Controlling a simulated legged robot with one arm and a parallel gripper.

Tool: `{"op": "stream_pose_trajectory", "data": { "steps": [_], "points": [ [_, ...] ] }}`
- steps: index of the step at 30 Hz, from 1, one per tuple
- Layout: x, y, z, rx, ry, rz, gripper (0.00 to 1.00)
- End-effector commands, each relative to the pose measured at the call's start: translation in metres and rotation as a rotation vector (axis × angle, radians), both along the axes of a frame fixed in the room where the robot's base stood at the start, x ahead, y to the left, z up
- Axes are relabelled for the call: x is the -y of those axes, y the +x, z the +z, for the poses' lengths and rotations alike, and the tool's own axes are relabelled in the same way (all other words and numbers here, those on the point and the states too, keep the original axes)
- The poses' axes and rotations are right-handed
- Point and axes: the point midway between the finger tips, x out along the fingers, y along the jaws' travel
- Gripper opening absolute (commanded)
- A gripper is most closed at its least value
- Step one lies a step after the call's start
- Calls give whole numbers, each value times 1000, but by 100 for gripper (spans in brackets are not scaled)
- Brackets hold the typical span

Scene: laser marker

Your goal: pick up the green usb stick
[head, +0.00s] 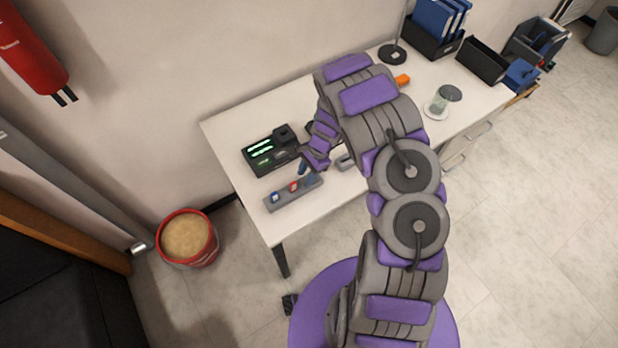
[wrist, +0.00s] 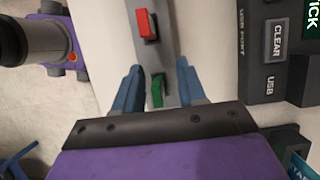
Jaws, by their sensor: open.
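The green usb stick (wrist: 157,92) stands in a slot of a long grey holder (wrist: 152,58) in the wrist view. My gripper (wrist: 159,67) is open, with one blue finger on each side of the green stick and a gap on both sides. The gripper's dark front edge lies close below the stick in the picture. In the head view my gripper (head: 306,174) is over the right end of the grey holder (head: 283,199), and I cannot make out the green stick there. Whether the fingers reach down to its height is unclear.
A red usb stick (wrist: 147,24) stands farther along the holder, and a blue one (head: 275,197) near its left end. A black device (head: 258,166) with green lit displays sits behind the holder on the white table (head: 225,126). The table's front edge is close.

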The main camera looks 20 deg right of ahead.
Motion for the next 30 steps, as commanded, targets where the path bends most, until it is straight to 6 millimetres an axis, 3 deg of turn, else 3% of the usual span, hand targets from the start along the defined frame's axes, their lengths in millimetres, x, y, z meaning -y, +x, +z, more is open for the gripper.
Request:
{"op": "stream_pose_trajectory", "data": {
  "steps": [8,21,30],
  "points": [
    [15,0,-3,2,19,-5,40],
    [0,0,-3,0,1,-2,0],
    [9,0,-3,0,14,-5,0]
  ]
}}
